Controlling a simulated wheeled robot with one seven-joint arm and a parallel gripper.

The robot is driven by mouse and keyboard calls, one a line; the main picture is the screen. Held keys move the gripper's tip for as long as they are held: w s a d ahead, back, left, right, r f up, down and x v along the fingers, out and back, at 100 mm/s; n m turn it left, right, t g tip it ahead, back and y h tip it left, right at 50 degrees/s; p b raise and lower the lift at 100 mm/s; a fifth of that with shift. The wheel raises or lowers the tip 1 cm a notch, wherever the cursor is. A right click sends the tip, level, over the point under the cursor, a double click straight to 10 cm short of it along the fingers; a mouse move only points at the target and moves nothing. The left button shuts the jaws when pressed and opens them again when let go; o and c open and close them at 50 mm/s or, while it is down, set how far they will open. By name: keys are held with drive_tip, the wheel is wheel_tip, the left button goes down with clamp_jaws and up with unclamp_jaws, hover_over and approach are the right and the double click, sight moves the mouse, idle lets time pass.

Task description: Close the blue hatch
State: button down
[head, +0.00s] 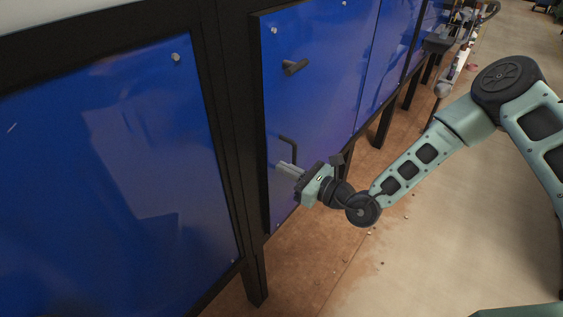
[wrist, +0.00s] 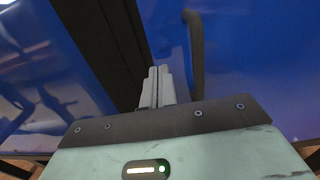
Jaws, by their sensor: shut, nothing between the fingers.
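The blue hatch (head: 320,85) is a glossy panel with a black edge, in the middle of the head view. Its left edge appears to stand slightly proud of the black frame; I cannot tell how wide any gap is. A dark bent bar handle (head: 291,146) is on its lower left part and also shows in the wrist view (wrist: 196,55). My gripper (head: 282,168) is shut and empty, its fingertips close to the hatch just below the handle. In the wrist view the fingers (wrist: 157,83) point at the hatch's edge beside a black post. I cannot tell whether they touch.
A dark peg (head: 295,66) sticks out of the hatch higher up. Another large blue panel (head: 120,160) fills the left, past a black post (head: 232,130). More blue panels run back to the right. The floor (head: 440,240) right of the panels is mostly clear, with small debris.

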drive_tip(key=shift+x, duration=0.95)
